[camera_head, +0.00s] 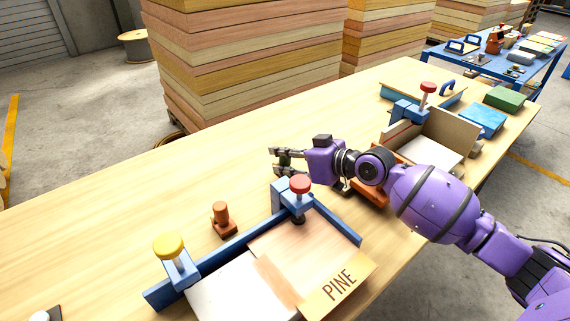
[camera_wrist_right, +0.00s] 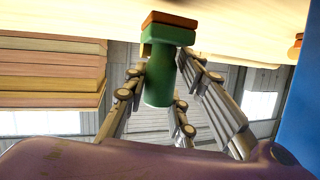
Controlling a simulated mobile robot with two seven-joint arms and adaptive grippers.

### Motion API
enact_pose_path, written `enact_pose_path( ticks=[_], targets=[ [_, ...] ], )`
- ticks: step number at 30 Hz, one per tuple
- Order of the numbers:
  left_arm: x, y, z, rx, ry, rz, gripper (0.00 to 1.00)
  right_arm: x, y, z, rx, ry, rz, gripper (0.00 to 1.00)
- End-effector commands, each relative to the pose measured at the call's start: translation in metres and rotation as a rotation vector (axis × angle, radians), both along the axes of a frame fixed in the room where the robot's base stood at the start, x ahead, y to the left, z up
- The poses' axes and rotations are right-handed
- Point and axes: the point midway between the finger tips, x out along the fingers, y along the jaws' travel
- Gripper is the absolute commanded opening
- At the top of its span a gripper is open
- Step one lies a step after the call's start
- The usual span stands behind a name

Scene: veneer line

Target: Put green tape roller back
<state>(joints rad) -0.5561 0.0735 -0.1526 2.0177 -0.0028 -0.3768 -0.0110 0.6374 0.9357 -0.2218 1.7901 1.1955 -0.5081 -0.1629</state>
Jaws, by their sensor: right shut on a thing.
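The green tape roller (camera_wrist_right: 160,85) shows in the right wrist view, with a green handle, a green block and an orange-brown layer at the block's far end. My right gripper (camera_wrist_right: 172,92) is shut on its handle. In the head view my right gripper (camera_head: 277,160) is above the table, behind the blue clamp fixture with the red knob. The roller cannot be made out there. Whether the roller touches the table is unclear. My left gripper is not in view.
An orange roller-like tool (camera_head: 222,222) stands on the table (camera_head: 110,235). A blue fixture (camera_head: 226,258) with yellow and red knobs holds panels and a PINE label (camera_head: 340,286). Another fixture (camera_head: 408,110) and an orange tray (camera_head: 371,194) are at right. The table's left part is mostly clear.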

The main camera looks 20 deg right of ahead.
Motion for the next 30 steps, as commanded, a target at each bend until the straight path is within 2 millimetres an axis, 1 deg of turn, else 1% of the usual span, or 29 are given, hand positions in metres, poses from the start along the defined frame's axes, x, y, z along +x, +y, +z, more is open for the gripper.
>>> enact_pose_path(
  ticks=[1,4,14,15,19,30],
  targets=[
    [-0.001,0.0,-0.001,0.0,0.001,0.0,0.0,0.0,0.0,-0.009,0.003,0.002,0.0,0.0],
    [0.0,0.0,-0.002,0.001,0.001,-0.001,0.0,0.0,0.0,-0.019,0.002,0.0,-0.001,0.0],
    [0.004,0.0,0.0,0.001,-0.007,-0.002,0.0,0.0,0.0,-0.021,0.001,-0.002,0.0,0.0],
    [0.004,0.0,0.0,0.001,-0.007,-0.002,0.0,0.0,0.0,-0.022,0.0,0.0,0.0,0.27],
    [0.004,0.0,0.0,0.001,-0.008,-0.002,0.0,0.0,0.0,-0.022,0.001,-0.001,0.0,0.44],
    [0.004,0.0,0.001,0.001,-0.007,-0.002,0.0,-0.002,-0.002,-0.02,0.0,0.0,-0.001,0.44]
  ],
)
